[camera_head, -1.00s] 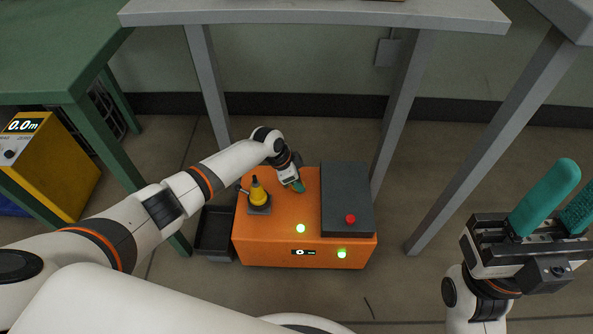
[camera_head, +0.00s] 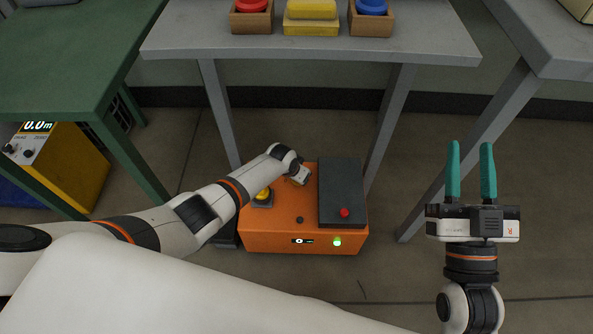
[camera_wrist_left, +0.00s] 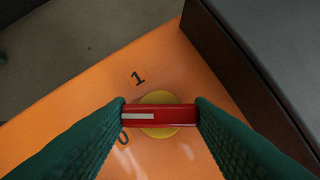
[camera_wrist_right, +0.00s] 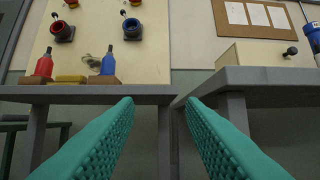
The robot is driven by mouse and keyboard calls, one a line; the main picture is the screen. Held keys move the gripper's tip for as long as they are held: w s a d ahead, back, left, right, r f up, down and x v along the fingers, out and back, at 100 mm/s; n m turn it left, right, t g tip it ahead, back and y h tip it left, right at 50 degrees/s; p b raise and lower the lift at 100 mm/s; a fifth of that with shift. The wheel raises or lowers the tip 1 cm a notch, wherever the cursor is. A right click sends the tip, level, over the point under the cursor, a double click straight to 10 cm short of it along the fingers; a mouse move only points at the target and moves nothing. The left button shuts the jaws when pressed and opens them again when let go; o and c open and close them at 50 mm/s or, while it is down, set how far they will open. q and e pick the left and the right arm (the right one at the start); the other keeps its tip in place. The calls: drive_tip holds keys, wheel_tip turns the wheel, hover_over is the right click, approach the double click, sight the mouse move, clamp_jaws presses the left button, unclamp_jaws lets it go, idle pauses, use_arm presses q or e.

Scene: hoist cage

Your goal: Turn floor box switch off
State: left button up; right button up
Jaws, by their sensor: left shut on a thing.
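The orange floor box (camera_head: 275,232) stands on the floor under the grey table. Its switch has a red handle (camera_wrist_left: 180,115) with a white stripe, on a yellow round base (camera_wrist_left: 160,98). The stripe points left in the left wrist view, between the marks 1 (camera_wrist_left: 138,78) and 0 (camera_wrist_left: 123,138), nearer to 0. My left gripper (camera_wrist_left: 160,116) is shut on the handle, one finger at each end; in the head view my wrist hides the switch. My right gripper (camera_head: 470,170) is open and empty, its fingers pointing up in the head view, away from the box.
The box carries a dark lid with a red button (camera_head: 345,212), a lit green lamp (camera_head: 337,242), a dark lamp (camera_head: 299,219) and a small display (camera_head: 302,241).

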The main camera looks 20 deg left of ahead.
use_arm(q)
drive_tip(key=n+y+p, duration=0.1)
drive_tip(key=n, duration=0.2)
drive_tip(key=shift+s+d, duration=0.1)
drive_tip(key=shift+d, duration=0.1)
drive_tip(key=shift+n, duration=0.5)
drive_tip(key=shift+n+y, duration=0.5)
drive_tip(key=shift+n, duration=0.8)
use_arm(e)
wheel_tip(320, 180, down, 6)
drive_tip(key=w+g+h, duration=0.1)
drive_tip(key=g+h, duration=0.1)
drive_tip(key=g, duration=0.2)
drive_tip(key=shift+w+d+f+g, duration=0.15)
drive_tip(key=shift+d+f+g, duration=0.05)
drive_tip(key=shift+d+g, duration=0.2)
use_arm(q)
drive_tip(key=o, duration=1)
